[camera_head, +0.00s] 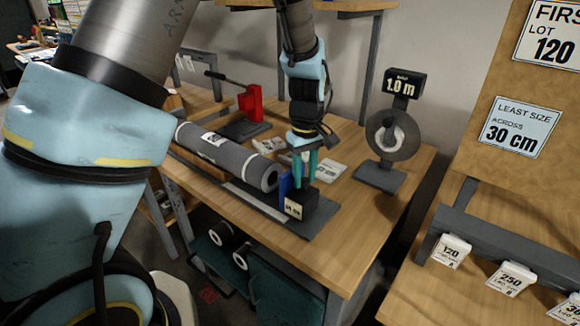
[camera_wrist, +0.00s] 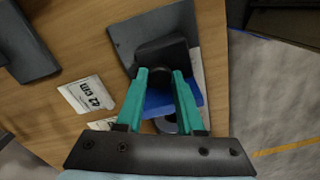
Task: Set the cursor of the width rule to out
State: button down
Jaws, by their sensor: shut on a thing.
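The width rule (camera_head: 318,232) is a long dark strip on the wooden bench, with a grey roll (camera_head: 218,150) lying along it. Its cursor (camera_head: 320,207) is a black block with a small pale label, too small to read, near the rule's front right end. A blue plate (camera_head: 286,187) stands on the cursor's roll side, by the roll's end. My gripper (camera_head: 303,172) points down with its teal fingers shut on the cursor's upper part. In the wrist view the fingers close on the black cursor (camera_wrist: 165,56), with the blue plate (camera_wrist: 158,101) behind them.
A stand with a "1.0 m" sign (camera_head: 402,84) and a ring is at the back right. A red block with a lever (camera_head: 250,103) is behind the roll. White cards (camera_head: 328,172) lie beside the rule. Tags hang on the right bench (camera_head: 410,308).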

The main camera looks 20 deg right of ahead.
jog(key=shift+s+d, duration=0.25)
jog(key=shift+s, duration=0.2)
jog(key=c, duration=0.5)
grip_release()
jog(key=shift+c, duration=0.2)
jog(key=shift+r, duration=0.1)
notch_tip(320, 180, up, 11)
jog(key=b, duration=0.2)
